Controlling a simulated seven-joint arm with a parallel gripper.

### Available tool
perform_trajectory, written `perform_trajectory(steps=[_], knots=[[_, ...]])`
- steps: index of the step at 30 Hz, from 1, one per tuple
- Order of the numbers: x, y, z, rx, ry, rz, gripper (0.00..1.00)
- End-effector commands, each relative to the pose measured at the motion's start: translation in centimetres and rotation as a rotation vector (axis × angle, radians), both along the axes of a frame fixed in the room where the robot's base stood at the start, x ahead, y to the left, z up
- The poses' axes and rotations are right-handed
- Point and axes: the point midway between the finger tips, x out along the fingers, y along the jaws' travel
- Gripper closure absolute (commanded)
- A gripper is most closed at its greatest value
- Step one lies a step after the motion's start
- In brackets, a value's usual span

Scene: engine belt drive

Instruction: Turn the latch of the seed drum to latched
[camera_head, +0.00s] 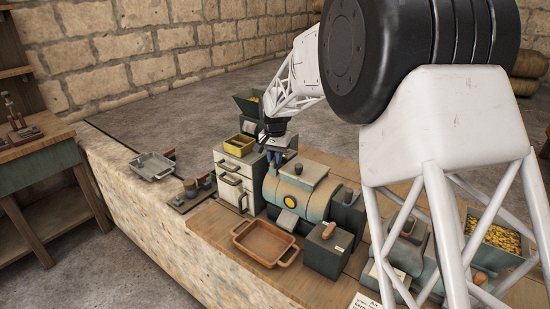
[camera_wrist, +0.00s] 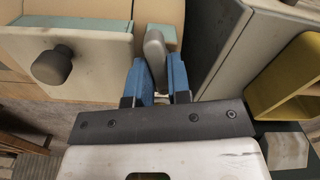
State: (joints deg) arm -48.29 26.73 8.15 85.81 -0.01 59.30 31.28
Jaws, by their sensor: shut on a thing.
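The seed drum (camera_head: 284,203) is a tan cylinder with green-grey ends, lying on the stone-sided bench. On top it has a pale hatch lid with a dark knob (camera_head: 298,168); the lid also shows at the left of the wrist view (camera_wrist: 90,45). The latch, a grey rounded lever (camera_wrist: 154,48), stands beside the lid in the wrist view. My gripper (camera_wrist: 157,75) has its two blue fingers on either side of the lever, shut on it. In the head view my gripper (camera_head: 278,152) is at the drum's back left top, and the latch is hidden there.
A pale drawer cabinet (camera_head: 235,175) stands close left of the drum, with a yellow bin (camera_head: 239,146) on top. An orange-brown tray (camera_head: 265,243) and a dark green box with a wooden handle (camera_head: 328,248) stand in front. A metal tray (camera_head: 152,166) lies far left.

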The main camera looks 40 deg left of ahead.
Motion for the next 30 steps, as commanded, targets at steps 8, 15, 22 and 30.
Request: perform_trajectory(steps=[8, 15, 22, 30], knots=[[-0.06, -0.06, -0.01, -0.002, 0.002, 0.258, 1.00], [-0.06, -0.05, 0.08, 0.000, 0.001, 0.486, 1.00], [-0.05, -0.05, 0.02, -0.001, 0.002, 0.705, 1.00], [-0.06, -0.06, 0.06, 0.000, 0.001, 0.958, 1.00]])
